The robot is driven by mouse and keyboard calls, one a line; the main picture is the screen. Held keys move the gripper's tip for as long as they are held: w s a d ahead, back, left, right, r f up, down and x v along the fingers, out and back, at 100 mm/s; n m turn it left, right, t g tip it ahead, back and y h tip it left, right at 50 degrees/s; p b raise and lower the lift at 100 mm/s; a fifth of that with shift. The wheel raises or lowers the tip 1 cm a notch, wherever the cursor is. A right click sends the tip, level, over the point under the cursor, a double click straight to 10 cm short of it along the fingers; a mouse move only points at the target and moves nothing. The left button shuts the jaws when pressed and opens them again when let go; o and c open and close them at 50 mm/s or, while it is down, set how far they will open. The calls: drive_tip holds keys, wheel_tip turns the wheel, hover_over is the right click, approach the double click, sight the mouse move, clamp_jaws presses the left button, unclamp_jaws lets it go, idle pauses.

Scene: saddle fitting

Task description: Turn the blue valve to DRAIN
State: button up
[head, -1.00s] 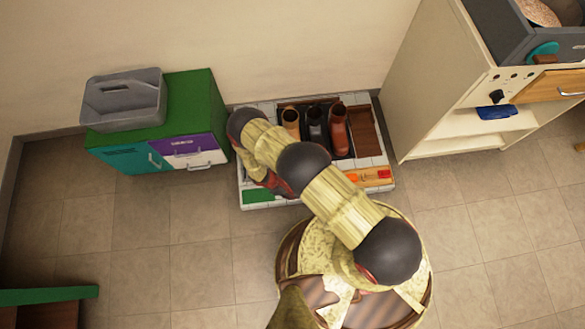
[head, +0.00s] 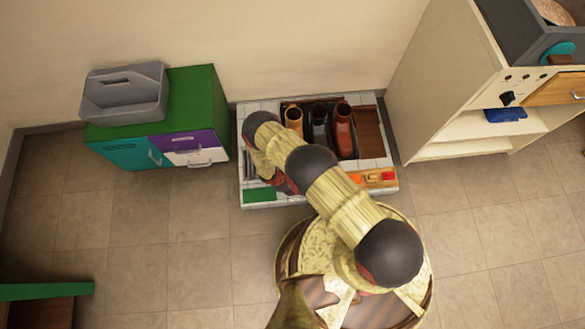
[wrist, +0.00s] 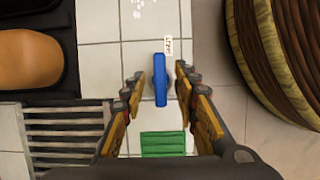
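The blue valve (wrist: 160,80) shows in the wrist view as a narrow upright bar on white tiles, pointing up and down in the picture. A small white label (wrist: 168,46) with dark lettering, too small to read surely, lies by its upper right end. My gripper (wrist: 159,76) is open, with one finger on each side of the bar and a visible gap on both sides. In the head view my arm hides the valve and most of the gripper.
The tiled tray (head: 370,97) holds several boots (head: 343,128). A green patch (wrist: 163,143) and a slatted grate (wrist: 66,135) lie near the valve. A green cabinet (head: 205,95) with a grey caddy (head: 125,95) stands left, a cream shelf unit (head: 440,100) right. Floor in front is clear.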

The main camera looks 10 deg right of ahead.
drive_tip(key=c, duration=0.4)
drive_tip(key=c, duration=0.3)
clamp_jaws()
